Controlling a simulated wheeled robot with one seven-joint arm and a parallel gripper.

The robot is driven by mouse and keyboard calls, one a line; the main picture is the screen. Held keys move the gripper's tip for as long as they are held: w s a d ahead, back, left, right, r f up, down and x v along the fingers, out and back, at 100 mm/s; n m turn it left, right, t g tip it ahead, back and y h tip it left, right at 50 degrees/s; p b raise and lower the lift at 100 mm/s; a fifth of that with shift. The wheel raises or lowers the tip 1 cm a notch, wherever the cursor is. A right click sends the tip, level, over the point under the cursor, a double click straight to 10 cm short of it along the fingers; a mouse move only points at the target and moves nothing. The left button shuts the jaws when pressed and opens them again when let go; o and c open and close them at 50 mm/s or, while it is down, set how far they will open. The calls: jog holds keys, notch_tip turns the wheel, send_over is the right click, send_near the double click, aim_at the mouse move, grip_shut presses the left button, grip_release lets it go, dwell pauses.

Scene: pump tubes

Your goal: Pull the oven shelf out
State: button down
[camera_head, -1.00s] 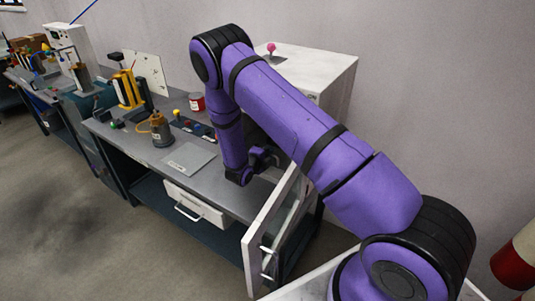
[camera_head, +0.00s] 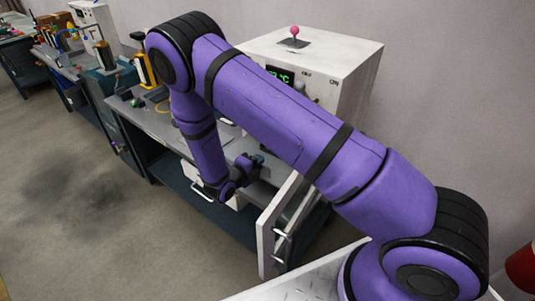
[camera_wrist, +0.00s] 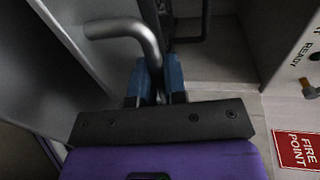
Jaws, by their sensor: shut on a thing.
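The oven (camera_head: 350,72) is a white box with a green display at the back of the bench. Its door (camera_head: 285,215) stands open toward the front. My gripper (camera_head: 256,162) is in front of the oven, left of the open door. In the wrist view my gripper (camera_wrist: 157,78) has its blue fingers shut on a bent grey metal handle (camera_wrist: 125,27), which I take as the oven shelf's handle. The shelf itself cannot be made out in the head view, where my arm covers the oven's opening. A dark bar (camera_wrist: 190,37) shows beyond the fingers.
The bench continues to the left with yellow-and-black equipment (camera_head: 146,72). A white drawer (camera_head: 200,182) sits below the bench top. A red FIRE POINT sign (camera_wrist: 297,150) is at the right of the wrist view. The floor in front is open.

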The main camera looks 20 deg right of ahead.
jog(key=shift+f+v, duration=0.15)
jog(key=shift+v, duration=0.5)
jog(key=shift+f+v, duration=0.1)
jog(key=shift+v, duration=0.6)
jog(key=c, duration=1.2)
grip_release()
jog(key=shift+a, duration=0.1)
jog(key=v, duration=1)
jog(key=shift+a, duration=0.35)
jog(key=shift+s+r, duration=0.1)
jog(key=shift+s, duration=0.05)
